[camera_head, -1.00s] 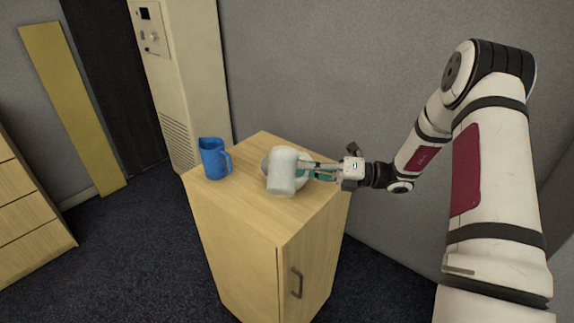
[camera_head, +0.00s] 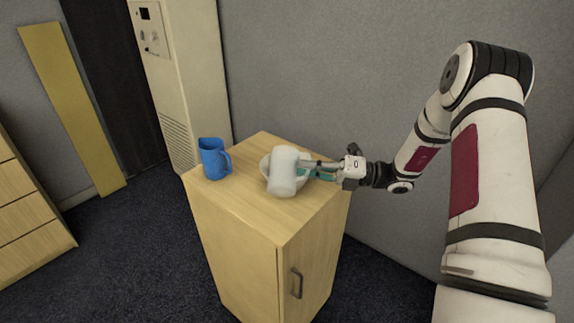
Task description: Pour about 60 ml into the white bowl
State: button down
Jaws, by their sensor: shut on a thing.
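My gripper (camera_head: 312,170) reaches in from the right and is shut on a pale white, mug-like vessel (camera_head: 284,168). The vessel is tilted, with a round end facing down toward the front. The white bowl (camera_head: 264,166) is mostly hidden behind and below the vessel; only parts of its rim show at the vessel's sides. The vessel overlaps the bowl in this view; I cannot tell the exact gap. No stream of liquid can be made out, and the bowl's inside is hidden.
A blue jug (camera_head: 213,159) stands upright on the left of the wooden cabinet top (camera_head: 240,205), apart from the bowl. The front of the top is clear. A grey wall (camera_head: 360,70) rises behind, and a tall beige unit (camera_head: 185,80) stands at the back left.

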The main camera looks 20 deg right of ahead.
jog(key=shift+w+d+r+m, duration=0.1)
jog(key=shift+w+r+m, duration=0.1)
jog(key=shift+r+m, duration=0.25)
dwell(0.8)
jog(key=shift+f, duration=0.1)
jog(key=shift+s+f+n, duration=0.25)
jog(key=shift+f+n, duration=0.25)
jog(key=shift+n, duration=0.05)
jog(key=n, duration=0.2)
jog(key=s+n, duration=0.1)
jog(key=shift+a+r+n, duration=0.25)
jog(key=shift+r+n, duration=0.05)
jog(key=shift+r, duration=0.05)
jog(key=shift+s+a+f+n+g+p, duration=0.1)
jog(key=shift+n+g+p, duration=0.1)
jog(key=shift+n, duration=0.3)
jog(key=shift+s+a+f+n+g+p, duration=0.1)
jog(key=shift+n+p, duration=0.05)
jog(key=shift+n, duration=0.35)
jog(key=shift+s, duration=0.15)
jog(key=shift+s+n, duration=0.1)
jog(key=shift+n, duration=0.2)
